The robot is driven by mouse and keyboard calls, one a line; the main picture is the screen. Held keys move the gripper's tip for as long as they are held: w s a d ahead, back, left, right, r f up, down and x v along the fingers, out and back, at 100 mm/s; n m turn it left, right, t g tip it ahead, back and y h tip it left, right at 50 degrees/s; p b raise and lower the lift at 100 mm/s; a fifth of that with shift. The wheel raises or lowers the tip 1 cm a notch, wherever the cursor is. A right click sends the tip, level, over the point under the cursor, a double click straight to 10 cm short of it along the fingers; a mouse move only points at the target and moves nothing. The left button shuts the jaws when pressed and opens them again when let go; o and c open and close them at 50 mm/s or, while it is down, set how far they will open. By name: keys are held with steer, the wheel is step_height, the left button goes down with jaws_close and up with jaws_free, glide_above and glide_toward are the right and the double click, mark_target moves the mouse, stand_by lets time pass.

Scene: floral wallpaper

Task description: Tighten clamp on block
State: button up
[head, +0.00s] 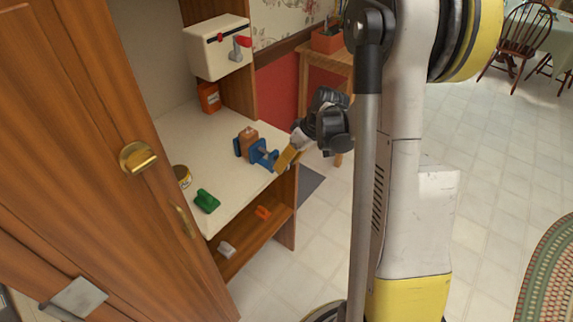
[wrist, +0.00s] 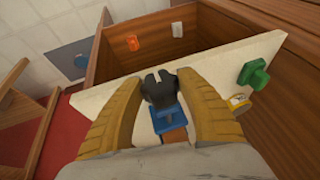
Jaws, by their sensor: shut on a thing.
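A blue clamp (head: 262,154) stands near the edge of the pale countertop, against a brown wooden block (head: 249,138). In the wrist view the clamp's blue body (wrist: 165,120) is between my fingers, with a bit of the block (wrist: 175,136) below it. The clamp's dark handle (wrist: 160,88) is nearest the fingertips. My gripper (head: 281,160) reaches the clamp from the right. Its yellow fingers (wrist: 156,82) are shut on the handle, one on each side. The exact contact and how closely the clamp's jaw meets the block are hard to see.
A green object (head: 206,201) and a small yellow-labelled tin (head: 183,176) sit on the counter (head: 229,189). A white box with a red-tipped lever (head: 218,47) is on the wall above. An open shelf below holds an orange object (head: 263,213) and a pale one (head: 227,249). Wooden doors stand left.

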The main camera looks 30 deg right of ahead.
steer(key=y, duration=0.1)
steer(key=y+b, duration=0.1)
steer(key=m+g+y+b, duration=0.1)
steer(key=y, duration=0.1)
steer(key=shift+d+f, duration=0.1)
steer(key=shift+f, duration=0.15)
steer(key=shift+r+m+g+y+b, duration=0.1)
steer(key=shift+m+g+y+b, duration=0.3)
steer(key=shift+y+b, duration=0.9)
steer(key=shift+r, duration=0.1)
steer(key=o, duration=1.2)
steer(key=shift+c, duration=0.2)
step_height(320, 180, up, 10)
